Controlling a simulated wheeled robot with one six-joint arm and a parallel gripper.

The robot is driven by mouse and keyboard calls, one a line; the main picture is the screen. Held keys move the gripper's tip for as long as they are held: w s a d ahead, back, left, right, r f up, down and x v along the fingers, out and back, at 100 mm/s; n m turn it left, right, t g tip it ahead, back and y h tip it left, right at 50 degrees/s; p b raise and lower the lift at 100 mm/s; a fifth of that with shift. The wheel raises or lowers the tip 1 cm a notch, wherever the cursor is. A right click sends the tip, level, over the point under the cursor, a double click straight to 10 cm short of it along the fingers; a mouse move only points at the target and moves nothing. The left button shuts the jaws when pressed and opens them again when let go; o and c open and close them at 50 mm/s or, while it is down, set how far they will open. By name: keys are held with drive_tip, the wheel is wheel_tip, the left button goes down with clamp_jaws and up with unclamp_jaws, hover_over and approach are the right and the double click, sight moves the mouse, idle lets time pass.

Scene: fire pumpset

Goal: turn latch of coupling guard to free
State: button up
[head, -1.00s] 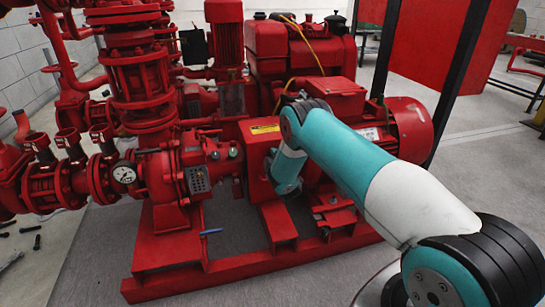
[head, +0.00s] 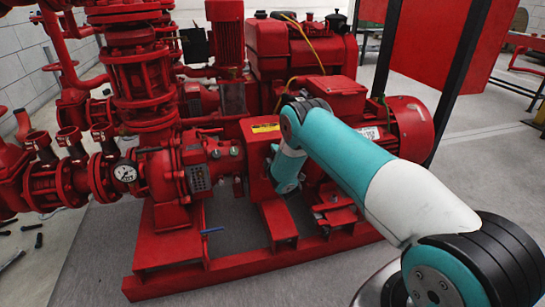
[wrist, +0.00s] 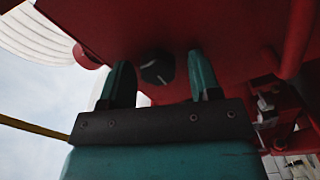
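The coupling guard (head: 262,140) is a red box with a yellow label, in the middle of the pumpset in the head view. Its red face (wrist: 235,30) fills the upper part of the wrist view. The latch (wrist: 157,67) is a small black knob with a pale mark on that face. My gripper (wrist: 159,60) is open, with one teal finger left of the knob and one right of it. I cannot tell whether either finger touches it. In the head view my arm's end is at the guard, and the fingers and knob are hidden.
A red motor (head: 405,128) lies right of the guard, and the pump with its gauge (head: 125,172) is to the left. A red base frame (head: 250,270) runs below. In the wrist view a red bar (wrist: 298,40) is close on the right.

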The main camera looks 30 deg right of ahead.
drive_tip(key=shift+s+d, duration=0.1)
drive_tip(key=p+v, duration=1.7)
drive_tip(key=p, duration=0.5)
drive_tip(key=shift+p, duration=0.35)
drive_tip(key=shift+s+r, duration=0.1)
drive_tip(key=shift+s, duration=0.05)
